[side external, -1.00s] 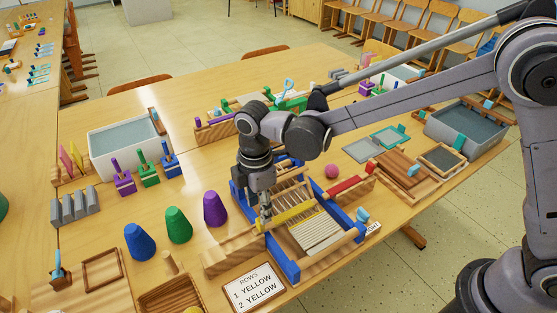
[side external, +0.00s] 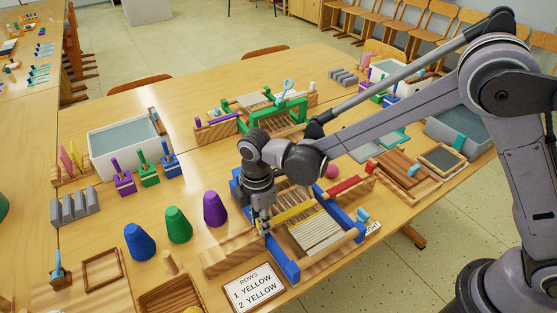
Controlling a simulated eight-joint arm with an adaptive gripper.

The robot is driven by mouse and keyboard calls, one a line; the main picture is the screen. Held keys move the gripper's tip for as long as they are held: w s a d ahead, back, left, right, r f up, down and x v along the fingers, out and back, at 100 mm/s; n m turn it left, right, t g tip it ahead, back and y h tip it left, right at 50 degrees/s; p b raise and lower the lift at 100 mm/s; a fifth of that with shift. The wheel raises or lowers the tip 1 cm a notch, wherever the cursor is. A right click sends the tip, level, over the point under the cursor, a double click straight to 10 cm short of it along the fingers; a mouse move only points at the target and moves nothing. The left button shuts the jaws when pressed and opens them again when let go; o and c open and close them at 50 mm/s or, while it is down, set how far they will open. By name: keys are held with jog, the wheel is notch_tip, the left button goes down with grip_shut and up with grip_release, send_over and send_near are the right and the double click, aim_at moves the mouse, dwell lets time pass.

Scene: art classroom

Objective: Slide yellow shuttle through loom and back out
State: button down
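The blue-framed loom (side external: 284,258) stands on the table in front of my arm, with pale threads and a striped woven patch. The yellow shuttle (side external: 293,215) lies across the loom among the threads, its left end near the loom's left side. My gripper (side external: 262,229) points down at that left end, and yellow shows at its fingertips. The fingers are small and partly merged with the shuttle, so their grip is unclear. My wrist hides the loom's back left corner.
A wooden block (side external: 230,254) stands left of the loom, beside a card (side external: 254,288) reading "ROWS 1 YELLOW 2 YELLOW". Purple (side external: 215,209), green (side external: 178,225) and blue (side external: 139,241) cones stand further left. A red shuttle-like piece (side external: 343,188) lies at the right.

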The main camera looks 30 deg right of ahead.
jog(key=a, duration=1.4)
jog(key=shift+a, duration=0.2)
jog(key=c, duration=1.4)
grip_release()
jog(key=shift+o, duration=1)
notch_tip(320, 180, up, 12)
jog(key=shift+d, duration=0.1)
